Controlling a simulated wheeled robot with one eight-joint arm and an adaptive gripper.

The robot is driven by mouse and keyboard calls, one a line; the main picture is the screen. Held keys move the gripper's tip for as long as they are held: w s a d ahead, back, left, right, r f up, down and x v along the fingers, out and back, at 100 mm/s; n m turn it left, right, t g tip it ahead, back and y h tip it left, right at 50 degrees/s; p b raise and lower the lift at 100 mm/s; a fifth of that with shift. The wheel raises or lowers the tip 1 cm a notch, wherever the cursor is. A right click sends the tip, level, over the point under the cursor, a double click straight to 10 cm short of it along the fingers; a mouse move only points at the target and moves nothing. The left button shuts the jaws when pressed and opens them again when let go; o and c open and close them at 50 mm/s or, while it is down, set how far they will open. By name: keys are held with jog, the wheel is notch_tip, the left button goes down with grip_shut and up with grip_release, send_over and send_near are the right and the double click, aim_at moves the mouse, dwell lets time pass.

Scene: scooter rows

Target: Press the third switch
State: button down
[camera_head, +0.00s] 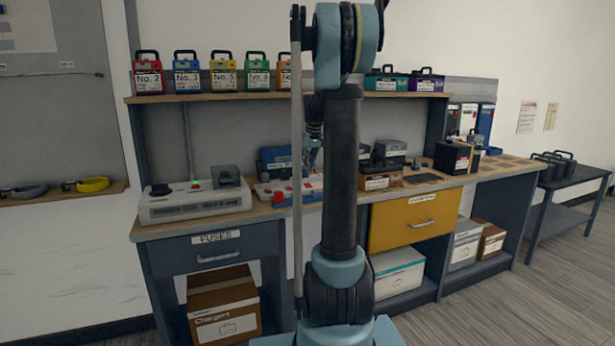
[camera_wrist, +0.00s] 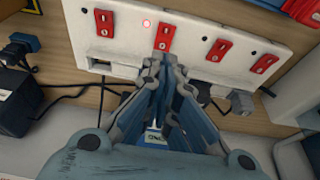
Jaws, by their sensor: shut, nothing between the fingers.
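A white switch panel (camera_wrist: 190,62) with several red rocker switches in a row fills the top of the wrist view. From the left these are the first switch (camera_wrist: 104,21), the second switch (camera_wrist: 165,37), the third switch (camera_wrist: 217,49) and the rightmost switch (camera_wrist: 264,64). A red light glows by the second switch; the dots by the others are dark. My gripper (camera_wrist: 164,62) is shut and empty, its tips just below the second switch; I cannot tell if they touch. In the head view the panel (camera_head: 262,190) is partly hidden by my arm.
A grey-white device (camera_head: 195,204) stands left of the panel on the workbench. Labelled cases stand on the shelf (camera_head: 200,97) above. In the wrist view, a black adapter (camera_wrist: 18,105), plugs and cables lie below the panel. Boxes (camera_head: 380,182) stand to the right.

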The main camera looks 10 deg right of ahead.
jog(key=s+v, duration=0.1)
jog(key=v, duration=0.6)
jog(key=shift+s+d+r, duration=0.15)
jog(key=shift+s, duration=0.15)
jog(key=s+a+f, duration=0.3)
jog(key=s+f, duration=0.4)
jog(key=s, duration=0.6)
jog(key=s+a+f+m, duration=0.1)
jog(key=s+a+f, duration=0.1)
jog(key=s+f, duration=0.6)
jog(key=s+a+f+g, duration=0.1)
jog(key=s+a+f, duration=0.2)
jog(key=s+f, duration=0.5)
jog(key=s, duration=1.1)
jog(key=shift+a+m+h, duration=0.3)
